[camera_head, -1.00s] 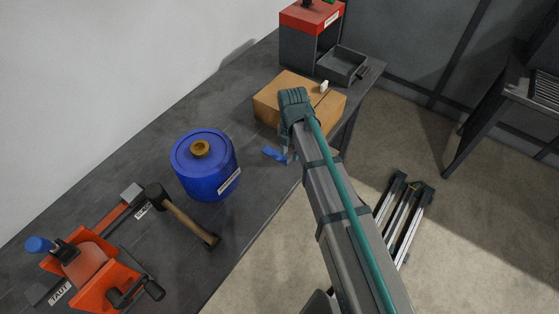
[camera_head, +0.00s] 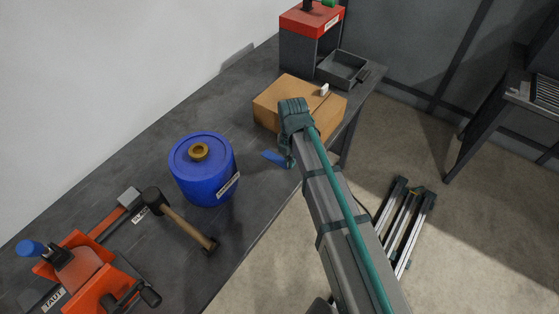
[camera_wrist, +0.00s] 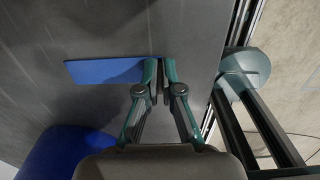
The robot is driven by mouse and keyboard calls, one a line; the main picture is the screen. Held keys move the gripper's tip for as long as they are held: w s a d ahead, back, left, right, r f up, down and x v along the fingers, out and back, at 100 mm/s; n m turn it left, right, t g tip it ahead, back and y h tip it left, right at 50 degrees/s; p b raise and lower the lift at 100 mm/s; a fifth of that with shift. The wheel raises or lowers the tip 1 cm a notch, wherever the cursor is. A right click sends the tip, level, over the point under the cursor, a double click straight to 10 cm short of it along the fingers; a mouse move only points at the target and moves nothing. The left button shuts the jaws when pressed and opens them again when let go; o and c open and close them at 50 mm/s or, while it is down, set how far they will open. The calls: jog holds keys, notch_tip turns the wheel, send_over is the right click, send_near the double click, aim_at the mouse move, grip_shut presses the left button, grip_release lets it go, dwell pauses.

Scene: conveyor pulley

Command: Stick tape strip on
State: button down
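A flat blue tape strip (camera_head: 276,159) shows at the edge of the dark bench, between the blue drum and the cardboard box. In the wrist view the strip (camera_wrist: 105,70) runs left from my gripper (camera_wrist: 161,66). My gripper's two fingers are nearly together, and the strip's right end reaches in at the fingertips. The gripper looks shut on that end. In the head view my arm partly hides the gripper (camera_head: 289,152). A cardboard box (camera_head: 280,98) stands just beyond, with a small white object (camera_head: 324,90) on top.
A blue drum (camera_head: 205,175) with a brown knob stands left of the strip. A hammer (camera_head: 185,223) and an orange clamp device (camera_head: 85,275) lie nearer. A red-topped cabinet (camera_head: 310,40) with an open drawer (camera_head: 343,68) stands at the bench's far end.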

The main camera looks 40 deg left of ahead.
jog(key=shift+r, duration=0.1)
jog(key=shift+r+p, duration=2.55)
jog(key=shift+r, duration=1.35)
jog(key=p, duration=0.5)
send_near(327, 118)
jog(key=shift+r, duration=0.1)
jog(key=shift+f+b, duration=1.3)
jog(key=shift+f, duration=1.85)
jog(key=shift+f, duration=0.45)
